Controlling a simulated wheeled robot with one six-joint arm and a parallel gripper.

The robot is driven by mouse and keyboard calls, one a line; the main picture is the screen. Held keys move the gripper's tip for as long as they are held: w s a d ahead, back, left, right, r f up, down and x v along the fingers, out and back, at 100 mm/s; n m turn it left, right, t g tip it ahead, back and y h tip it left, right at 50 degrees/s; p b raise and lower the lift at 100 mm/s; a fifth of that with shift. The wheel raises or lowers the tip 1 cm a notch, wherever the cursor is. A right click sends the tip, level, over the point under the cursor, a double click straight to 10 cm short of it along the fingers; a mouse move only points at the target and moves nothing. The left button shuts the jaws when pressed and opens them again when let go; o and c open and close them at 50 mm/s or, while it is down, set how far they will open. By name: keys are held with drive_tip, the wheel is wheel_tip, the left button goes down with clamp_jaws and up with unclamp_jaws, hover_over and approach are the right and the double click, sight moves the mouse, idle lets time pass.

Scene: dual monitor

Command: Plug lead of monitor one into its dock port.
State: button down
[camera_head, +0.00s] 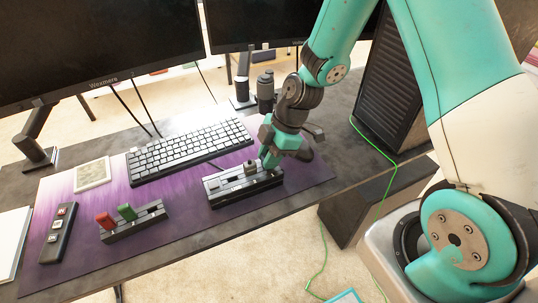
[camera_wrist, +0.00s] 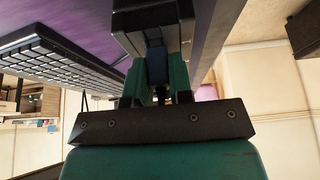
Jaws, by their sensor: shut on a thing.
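My gripper (camera_head: 268,161) is at the right end of the black dock (camera_head: 232,190), which lies on the purple desk mat. In the wrist view the green fingers of my gripper (camera_wrist: 158,82) are shut on a dark blue plug (camera_wrist: 157,62). The black dock (camera_wrist: 150,18) is right beyond the plug in that view. I cannot tell whether the plug is seated in a port, nor which monitor its lead belongs to. My gripper hides the plug in the head view. A small grey block (camera_head: 250,167) stands on the dock, beside the fingers.
A black holder (camera_head: 150,226) at left carries a red plug (camera_head: 104,220) and a green plug (camera_head: 126,211). A keyboard (camera_head: 190,149) lies behind the dock. Two monitors (camera_head: 95,45) stand at the back. A dark tower (camera_head: 385,100) and green cable (camera_head: 378,150) are at right.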

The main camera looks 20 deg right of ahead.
drive_tip(key=shift+f, duration=0.3)
drive_tip(key=c, duration=0.9)
unclamp_jaws()
drive_tip(key=shift+c, duration=0.2)
drive_tip(key=v, duration=1.7)
drive_tip(key=shift+r, duration=0.2)
drive_tip(key=s+a+r+m+p, duration=0.2)
drive_tip(key=s+a+r+m, duration=0.3)
drive_tip(key=s, duration=0.4)
drive_tip(key=s+a+r+m+p, duration=0.2)
drive_tip(key=s+a+r+m, duration=0.4)
drive_tip(key=s, duration=0.3)
drive_tip(key=shift+s+a+r+h+p, duration=0.3)
drive_tip(key=shift+a+r+h+p, duration=0.1)
drive_tip(key=shift+a+r, duration=0.25)
